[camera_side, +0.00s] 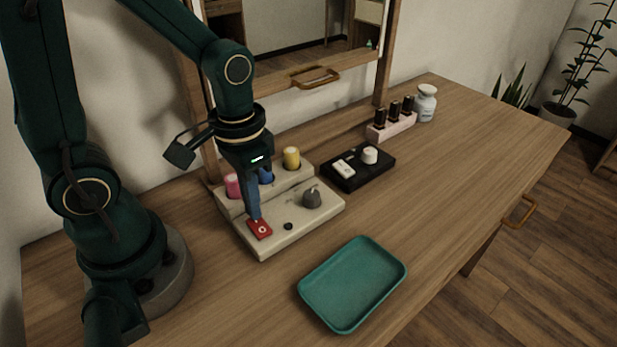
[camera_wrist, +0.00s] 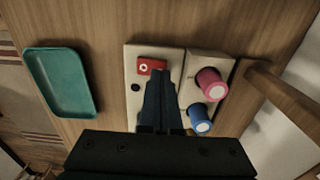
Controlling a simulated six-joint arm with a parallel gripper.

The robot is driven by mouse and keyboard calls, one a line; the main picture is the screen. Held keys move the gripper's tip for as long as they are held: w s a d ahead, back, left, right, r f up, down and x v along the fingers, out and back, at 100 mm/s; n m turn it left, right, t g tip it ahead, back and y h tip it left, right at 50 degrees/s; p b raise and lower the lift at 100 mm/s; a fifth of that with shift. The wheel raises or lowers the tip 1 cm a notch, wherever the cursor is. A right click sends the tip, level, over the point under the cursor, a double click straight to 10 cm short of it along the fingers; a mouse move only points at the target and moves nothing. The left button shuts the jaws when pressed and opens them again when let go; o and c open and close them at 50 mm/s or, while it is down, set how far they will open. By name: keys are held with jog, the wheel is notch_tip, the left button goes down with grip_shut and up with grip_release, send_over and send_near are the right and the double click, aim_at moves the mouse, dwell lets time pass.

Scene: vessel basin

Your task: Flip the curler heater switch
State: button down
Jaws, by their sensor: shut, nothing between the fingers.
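The curler heater (camera_side: 290,238) is a cream stepped block on the wooden dresser top; its base also shows in the wrist view (camera_wrist: 133,104). A red rocker switch (camera_side: 260,230) sits at its front left corner, with a white ring mark; it also shows in the wrist view (camera_wrist: 147,66). Pink (camera_side: 233,186), blue (camera_side: 266,176) and yellow (camera_side: 291,158) curlers stand on the raised back step. My gripper (camera_side: 254,217) is shut and empty, pointing down with its tips right at the switch. Whether the tips touch it, I cannot tell. In the wrist view the fingers partly hide the heater.
A grey knob (camera_side: 312,197) and a small black button (camera_side: 288,226) are on the heater base. An empty teal tray (camera_side: 353,284) lies in front. A black tray (camera_side: 357,166) with white items and a pink holder (camera_side: 391,126) with dark bottles stand right. The right dresser top is clear.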

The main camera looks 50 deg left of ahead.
jog(key=shift+f, duration=0.65)
dwell(0.3)
jog(key=shift+r, duration=3.5)
jog(key=shift+r, duration=0.1)
jog(key=shift+s+d+r+t, duration=0.15)
jog(key=shift+s+r+t, duration=0.25)
jog(key=shift+r+t, duration=0.5)
jog(key=shift+s+d+r+t, duration=0.2)
jog(key=shift+s+r+t, duration=0.25)
jog(key=shift+r+t, duration=0.4)
jog(key=shift+s+d+r+t, duration=0.15)
jog(key=shift+s+r+t, duration=0.25)
jog(key=shift+r+t, duration=0.5)
